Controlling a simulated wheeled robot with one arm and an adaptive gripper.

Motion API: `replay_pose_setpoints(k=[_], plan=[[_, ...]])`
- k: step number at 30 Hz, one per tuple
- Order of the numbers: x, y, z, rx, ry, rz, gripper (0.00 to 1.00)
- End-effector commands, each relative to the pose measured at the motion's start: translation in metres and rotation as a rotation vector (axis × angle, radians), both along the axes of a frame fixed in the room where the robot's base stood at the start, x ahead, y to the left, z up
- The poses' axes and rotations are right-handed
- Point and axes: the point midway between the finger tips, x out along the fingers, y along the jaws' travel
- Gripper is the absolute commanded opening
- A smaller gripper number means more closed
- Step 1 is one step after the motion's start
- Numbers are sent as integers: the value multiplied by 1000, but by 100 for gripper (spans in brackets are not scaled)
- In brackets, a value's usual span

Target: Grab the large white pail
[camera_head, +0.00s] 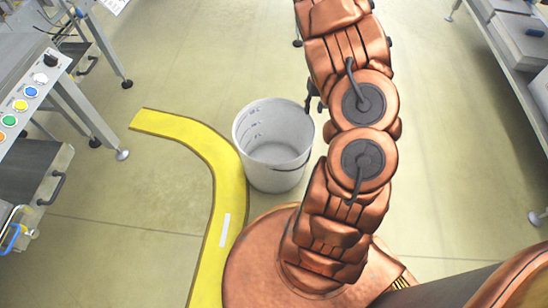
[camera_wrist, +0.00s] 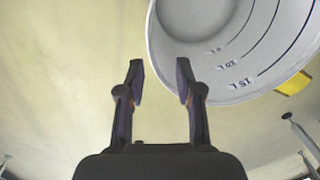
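The large white pail (camera_head: 273,145) stands upright on the floor in the head view, just left of my arm. It looks empty, with measuring marks on its inner wall. In the wrist view the pail (camera_wrist: 232,75) fills the upper right, its open mouth and marks showing. My gripper (camera_wrist: 158,75) is open in the wrist view, with nothing between its fingers. The right finger's tip overlaps the pail's rim edge in that picture; I cannot tell whether they touch. In the head view my gripper is mostly hidden behind my arm, and a dark part shows right of the pail.
A curved yellow floor strip (camera_head: 222,165) runs left of the pail. A machine with coloured buttons (camera_head: 21,105) stands at the left. A grey metal table (camera_head: 510,50) with boxes stands at the right. Floor beyond the pail is clear.

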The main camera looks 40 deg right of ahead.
Motion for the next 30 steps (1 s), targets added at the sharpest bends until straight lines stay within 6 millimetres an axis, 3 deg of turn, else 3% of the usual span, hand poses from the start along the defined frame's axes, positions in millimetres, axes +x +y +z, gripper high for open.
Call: replay_pose_setpoints(k=[1,14,22,30], plan=[[0,-3,-10,1,-3,-1,35],[-1,-5,-47,1,-5,-2,35],[-4,-7,-81,3,-3,-4,35],[-2,-6,-92,2,-5,-2,35]])
